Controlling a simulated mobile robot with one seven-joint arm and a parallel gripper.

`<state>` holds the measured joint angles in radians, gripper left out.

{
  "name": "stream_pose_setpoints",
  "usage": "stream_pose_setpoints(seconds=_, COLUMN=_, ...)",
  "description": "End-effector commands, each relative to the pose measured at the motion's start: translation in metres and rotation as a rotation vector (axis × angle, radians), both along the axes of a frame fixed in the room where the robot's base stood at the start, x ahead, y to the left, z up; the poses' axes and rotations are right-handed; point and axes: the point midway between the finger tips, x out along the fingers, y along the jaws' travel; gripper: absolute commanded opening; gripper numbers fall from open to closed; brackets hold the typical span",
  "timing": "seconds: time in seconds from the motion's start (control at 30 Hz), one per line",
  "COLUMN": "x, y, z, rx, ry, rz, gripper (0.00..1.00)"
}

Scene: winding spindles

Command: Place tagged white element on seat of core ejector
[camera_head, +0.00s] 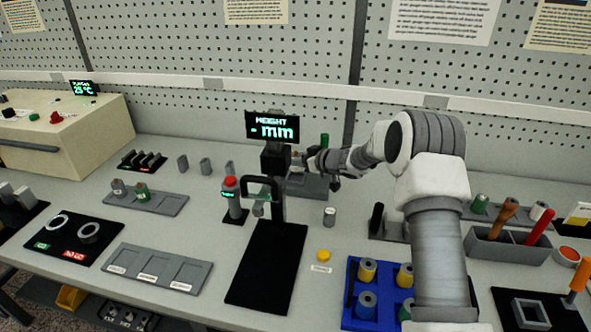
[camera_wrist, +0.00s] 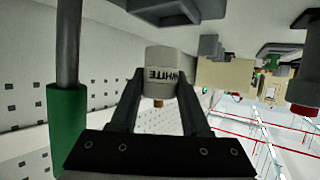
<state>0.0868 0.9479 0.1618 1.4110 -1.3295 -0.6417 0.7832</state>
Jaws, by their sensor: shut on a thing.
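The white element (camera_wrist: 160,62) is a pale cylinder marked WHITE, with a brown stub at one end. My gripper (camera_wrist: 158,82) is shut on it, one finger on each side. In the head view my gripper (camera_head: 308,161) is over a grey base (camera_head: 312,186) by a green-topped post (camera_head: 325,140); this looks like the core ejector. The element is mostly hidden there.
A black device with the HEIGHT display (camera_head: 272,127) stands close left of my gripper. A red-topped post (camera_head: 230,183) and a black press-like stand (camera_head: 277,205) are nearer. A small grey cylinder (camera_head: 329,216) stands on the bench. A blue tray (camera_head: 350,292) holds several spools.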

Motion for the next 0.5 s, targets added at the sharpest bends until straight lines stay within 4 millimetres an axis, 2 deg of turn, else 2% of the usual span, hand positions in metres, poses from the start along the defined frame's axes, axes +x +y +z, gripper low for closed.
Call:
stream_pose_setpoints(seconds=0.27, x=0.000, y=0.000, z=-0.037, rx=0.000, ry=0.003, rz=0.000, gripper=0.00)
stream_pose_setpoints(seconds=0.5, x=0.000, y=0.000, z=-0.039, rx=0.001, ry=-0.001, rz=0.000, gripper=0.00)
